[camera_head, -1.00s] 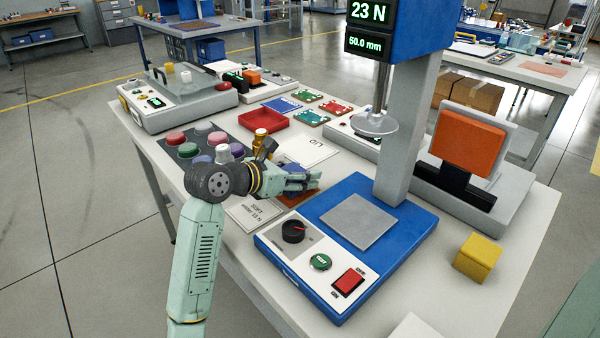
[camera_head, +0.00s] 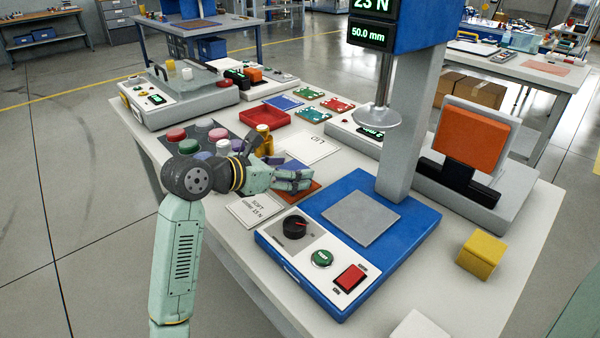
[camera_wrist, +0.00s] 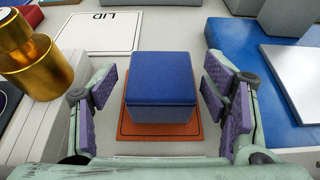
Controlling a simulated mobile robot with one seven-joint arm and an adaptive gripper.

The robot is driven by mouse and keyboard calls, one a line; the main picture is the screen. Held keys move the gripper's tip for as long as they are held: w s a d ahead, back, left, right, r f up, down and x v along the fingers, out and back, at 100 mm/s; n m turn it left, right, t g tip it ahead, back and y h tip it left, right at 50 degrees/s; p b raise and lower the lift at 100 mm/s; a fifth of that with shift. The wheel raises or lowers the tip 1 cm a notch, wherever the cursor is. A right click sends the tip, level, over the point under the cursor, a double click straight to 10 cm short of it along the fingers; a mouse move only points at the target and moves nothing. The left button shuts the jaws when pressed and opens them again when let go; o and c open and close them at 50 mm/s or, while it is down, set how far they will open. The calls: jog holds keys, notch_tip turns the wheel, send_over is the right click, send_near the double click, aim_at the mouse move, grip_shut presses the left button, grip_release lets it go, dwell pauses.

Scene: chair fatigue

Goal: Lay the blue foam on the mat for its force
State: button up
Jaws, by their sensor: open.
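The blue foam (camera_wrist: 161,80) is a block resting on a small orange-brown mat (camera_wrist: 127,130) in the wrist view. My gripper (camera_wrist: 160,88) is open, with a purple-padded finger on each side of the foam and a gap on both sides. In the head view my gripper (camera_head: 296,180) is low over the table and hides most of the foam. An edge of the orange-brown mat (camera_head: 314,187) shows beside the fingers. The blue test stand (camera_head: 350,215) has a bare grey plate (camera_head: 361,219) under a raised disc (camera_head: 376,116). Its display (camera_head: 371,35) reads 23 N and 50.0 mm.
A white card marked LID (camera_head: 310,148) lies behind my gripper, and a SOFT card (camera_head: 255,208) lies in front. A gold-coloured cylinder (camera_wrist: 35,60) stands close by on the left in the wrist view.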

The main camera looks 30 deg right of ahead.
jog(key=b+v, duration=0.2)
jog(key=v, duration=0.6)
jog(key=shift+f, duration=0.1)
